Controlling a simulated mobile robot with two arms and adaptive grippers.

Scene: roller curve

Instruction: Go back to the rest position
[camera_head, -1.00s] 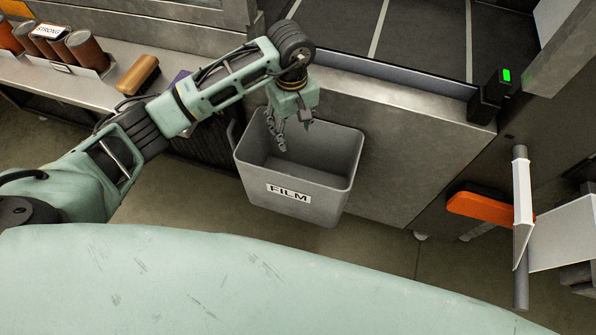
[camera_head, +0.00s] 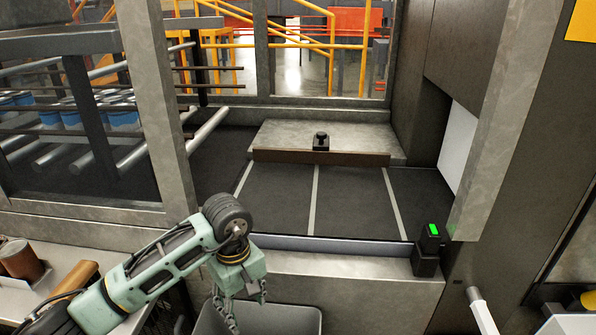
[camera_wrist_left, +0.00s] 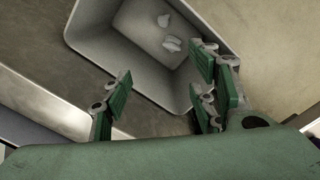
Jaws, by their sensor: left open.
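My left gripper (camera_head: 243,307) hangs open and empty over the grey bin (camera_head: 285,322) at the bottom of the head view. The left wrist view also shows my left gripper (camera_wrist_left: 160,103), its green-padded fingers spread apart. The bin (camera_wrist_left: 129,45) is below it there, with a few small pale pieces (camera_wrist_left: 172,43) lying inside. My left arm reaches in from the lower left of the head view. My right gripper is not in view.
A metal counter (camera_head: 345,285) runs behind the bin. Above it is a dark surface (camera_head: 345,200) with pale stripes. A black box with a green light (camera_head: 427,250) stands at its right corner. Brown cans (camera_head: 20,260) and a wooden-topped item (camera_head: 78,277) are at the lower left.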

